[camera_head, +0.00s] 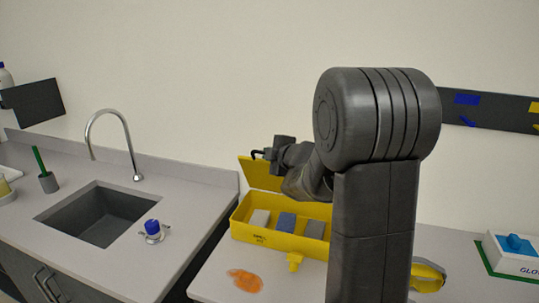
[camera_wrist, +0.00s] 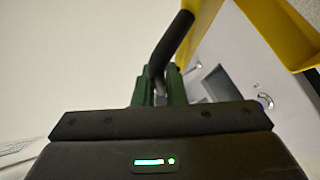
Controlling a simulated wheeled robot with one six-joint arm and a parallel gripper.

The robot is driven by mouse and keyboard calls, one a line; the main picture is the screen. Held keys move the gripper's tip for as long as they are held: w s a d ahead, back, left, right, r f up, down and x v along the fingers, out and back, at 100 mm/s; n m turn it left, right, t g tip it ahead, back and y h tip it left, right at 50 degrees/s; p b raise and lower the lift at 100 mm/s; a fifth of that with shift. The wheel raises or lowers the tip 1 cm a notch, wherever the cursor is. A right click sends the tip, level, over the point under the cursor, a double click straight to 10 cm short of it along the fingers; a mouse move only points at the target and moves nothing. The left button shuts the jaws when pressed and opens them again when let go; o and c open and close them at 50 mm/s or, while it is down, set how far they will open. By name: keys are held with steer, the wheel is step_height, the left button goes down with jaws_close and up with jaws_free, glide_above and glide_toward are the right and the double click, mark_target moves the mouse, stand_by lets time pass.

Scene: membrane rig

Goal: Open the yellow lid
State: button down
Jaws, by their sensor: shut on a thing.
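The yellow lid (camera_head: 257,173) stands raised at the back of the yellow box (camera_head: 277,243), and the box is open. Three blocks lie inside: a pale one (camera_head: 260,218), a blue one (camera_head: 286,223) and a grey one (camera_head: 314,229). My gripper (camera_head: 270,154) is at the lid's upper edge. In the wrist view its green fingers (camera_wrist: 160,88) are shut on a black handle (camera_wrist: 173,42). A yellow part (camera_wrist: 275,25), which looks like the lid, shows at upper right. My arm hides the lid's right part and the box's right end.
A yellow latch (camera_head: 295,261) hangs at the box's front. An orange stain (camera_head: 245,281) lies on the bench before it. A sink (camera_head: 100,213) and blue-capped valve (camera_head: 152,228) are at left. A white box (camera_head: 512,256) stands at right.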

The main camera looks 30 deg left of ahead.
steer(key=c, duration=1.5)
jaws_free()
steer(key=v, duration=1.4)
steer(key=shift+a, duration=0.1)
steer(key=x, duration=1.4)
